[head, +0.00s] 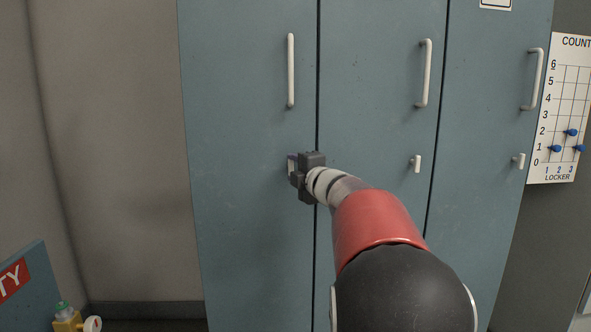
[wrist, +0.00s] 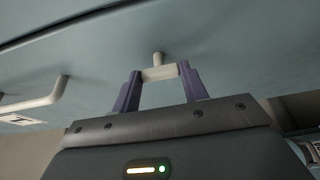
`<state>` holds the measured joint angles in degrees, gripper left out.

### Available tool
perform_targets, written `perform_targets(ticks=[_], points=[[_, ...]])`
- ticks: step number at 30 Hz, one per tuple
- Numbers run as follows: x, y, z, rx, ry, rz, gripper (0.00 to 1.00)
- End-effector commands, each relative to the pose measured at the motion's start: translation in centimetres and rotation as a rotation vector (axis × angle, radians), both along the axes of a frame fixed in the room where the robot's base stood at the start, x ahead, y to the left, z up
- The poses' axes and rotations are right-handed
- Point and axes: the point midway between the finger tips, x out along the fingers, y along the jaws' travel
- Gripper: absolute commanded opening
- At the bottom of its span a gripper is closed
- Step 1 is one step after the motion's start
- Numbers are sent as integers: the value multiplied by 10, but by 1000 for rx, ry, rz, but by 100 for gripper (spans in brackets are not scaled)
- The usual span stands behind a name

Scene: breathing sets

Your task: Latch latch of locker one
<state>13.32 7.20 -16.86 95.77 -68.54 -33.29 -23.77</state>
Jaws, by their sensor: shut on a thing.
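The leftmost locker door (head: 240,200) in the head view is closed flush in a row of three blue-grey doors. It has a long white handle (head: 291,70), and its latch sits lower down, mostly covered by my gripper (head: 293,168). In the wrist view the small pale latch (wrist: 159,73) is between the two purple fingers of my gripper (wrist: 160,84). The fingers are shut on it from both sides. A short post (wrist: 158,58) joins the latch to the door. How far the latch is turned is hard to tell.
The middle and right doors have small white latches (head: 415,163) (head: 519,160) and long handles (head: 424,73) (head: 532,79). A count board (head: 562,110) with blue pegs hangs at right. A yellow object (head: 68,321) is at lower left beside a sign (head: 18,285).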

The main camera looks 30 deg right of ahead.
Motion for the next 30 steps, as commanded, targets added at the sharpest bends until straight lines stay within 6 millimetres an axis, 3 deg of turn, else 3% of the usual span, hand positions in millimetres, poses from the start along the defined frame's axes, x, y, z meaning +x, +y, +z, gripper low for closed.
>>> perform_targets(ticks=[4,5,9,20,30], points=[[0,0,-1,-3,1,1,21],[0,0,-1,-3,1,1,46],[0,0,-1,-2,1,1,64],[-5,0,0,0,-1,0,65],[-60,-1,0,0,-1,-1,65]])
